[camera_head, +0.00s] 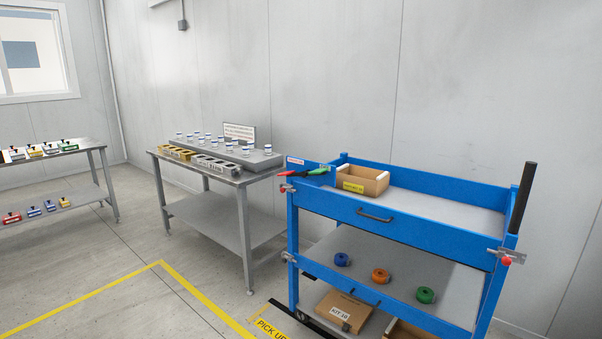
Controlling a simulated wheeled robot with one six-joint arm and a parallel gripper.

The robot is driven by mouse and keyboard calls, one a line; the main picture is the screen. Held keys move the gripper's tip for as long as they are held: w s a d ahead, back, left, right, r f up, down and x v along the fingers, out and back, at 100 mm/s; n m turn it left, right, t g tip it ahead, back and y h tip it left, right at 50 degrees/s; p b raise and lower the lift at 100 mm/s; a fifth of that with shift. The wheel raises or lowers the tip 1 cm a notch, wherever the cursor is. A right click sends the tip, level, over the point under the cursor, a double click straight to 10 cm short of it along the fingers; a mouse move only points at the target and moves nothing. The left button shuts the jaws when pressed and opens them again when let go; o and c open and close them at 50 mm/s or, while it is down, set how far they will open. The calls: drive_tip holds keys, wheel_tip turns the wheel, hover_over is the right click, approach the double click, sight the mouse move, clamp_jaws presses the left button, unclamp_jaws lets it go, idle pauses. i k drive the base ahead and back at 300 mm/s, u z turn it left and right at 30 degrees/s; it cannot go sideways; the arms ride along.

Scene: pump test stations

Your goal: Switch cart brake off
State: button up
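The blue cart (400,233) stands at the right, with an upper tray and a lower shelf. At its upper left corner is a small black part with a red end (287,173) and a green end (319,171), which looks like the brake control. A red label (295,160) and a green label (326,167) sit beside it; their text is too small to read. I cannot tell which setting it is in. My gripper is not in view.
An open cardboard box (362,181) sits in the cart's top tray. Blue, orange and green round parts (380,275) lie on its shelf, above a closed carton (342,311). A metal table (226,181) stands behind left. The floor at front left is clear, with yellow lines (90,297).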

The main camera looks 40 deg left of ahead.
sight(302, 173)
drive_tip(key=k, duration=0.5)
drive_tip(key=u, duration=2.25)
drive_tip(key=i, duration=1.45)
drive_tip(key=z, duration=2.1)
